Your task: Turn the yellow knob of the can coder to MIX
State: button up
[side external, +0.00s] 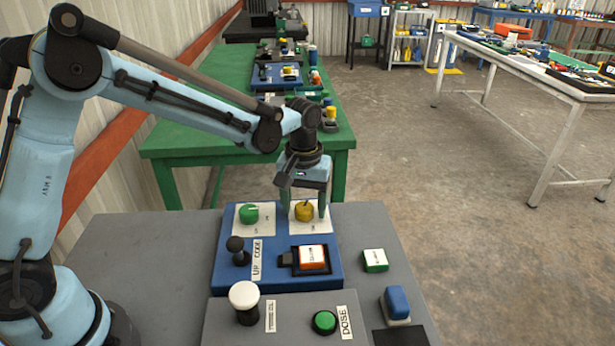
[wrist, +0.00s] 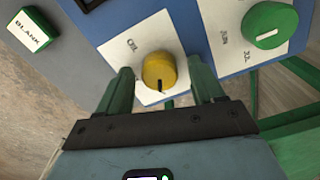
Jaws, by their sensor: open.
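The yellow knob (side external: 304,212) sits on a white plate at the back right of the blue can coder panel (side external: 232,278). It also shows in the wrist view (wrist: 159,70), with a dark pointer line on its gripper-facing side. A printed word on the plate, possibly OIL, stands up and left of the knob there; I cannot make out MIX. My gripper (side external: 304,204) reaches down over the knob with its green fingers apart. In the wrist view my gripper (wrist: 161,78) has one finger on each side of the knob, with visible gaps.
A green knob (side external: 249,214) sits left of the yellow one. A black lever (side external: 236,248) and an orange-and-white block (side external: 312,257) stand in front. A grey panel (side external: 280,330) with a white knob and green button is nearer. A green-and-white BLANK block (side external: 375,261) lies right.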

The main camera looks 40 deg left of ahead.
jog(key=c, duration=1.1)
jog(key=shift+o, duration=0.2)
jog(key=shift+m, duration=0.3)
jog(key=m, duration=1.2)
